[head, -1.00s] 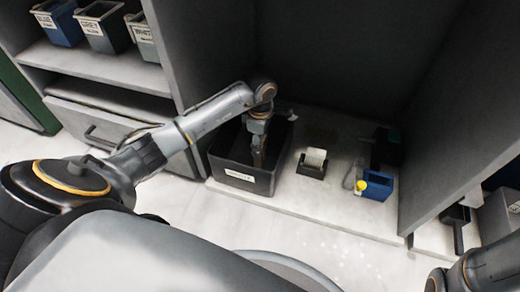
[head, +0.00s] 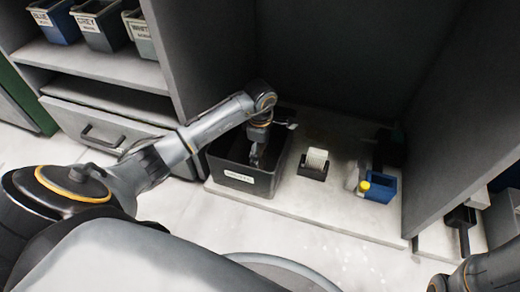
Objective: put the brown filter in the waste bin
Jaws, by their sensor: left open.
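The waste bin (head: 270,183) is a dark open box with a white label on its front. It stands on the low shelf at the middle of the head view. My left gripper (head: 256,160) points down over the bin's opening, its fingers at or inside the rim. It is open. I see no brown filter in or near its fingers. The inside of the bin is dark, so I cannot tell whether the filter lies there. My right arm shows only in part at the lower right corner, and its gripper is outside the view.
Right of the bin stand a small black holder with a white roll (head: 315,163) and a blue box (head: 381,187) with a yellow knob. Labelled bins, blue (head: 55,24) and grey (head: 103,28) among them, sit on the upper left shelf. A grey side panel (head: 465,130) bounds the right.

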